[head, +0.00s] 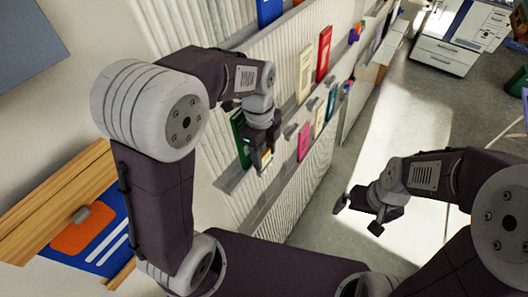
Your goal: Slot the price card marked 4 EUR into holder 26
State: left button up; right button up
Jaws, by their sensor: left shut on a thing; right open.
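My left gripper (260,163) is in front of the ribbed wall rack, low on its left part. It is shut on a small pale and orange card (266,157), mostly hidden by the fingers. No marking on it is legible, so I cannot tell if it reads 4 EUR. Small grey holders (290,131) sit along the rack's ledges. Their numbers are too small to read, so I cannot tell which is holder 26. My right gripper (362,213) is open and empty over the sunlit floor, away from the rack.
The ribbed rack (262,60) carries upright books: a green one (240,140) beside my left gripper, a pink one (304,141) and a red one (324,54). A wooden board with a blue and orange panel (95,232) is at left.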

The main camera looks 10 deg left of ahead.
pick_arm(q)
jog(key=shift+f, duration=0.1)
jog(key=shift+f+b, duration=0.45)
jog(key=shift+f, duration=0.05)
jog(key=o, duration=1.8)
jog(key=shift+c, duration=0.2)
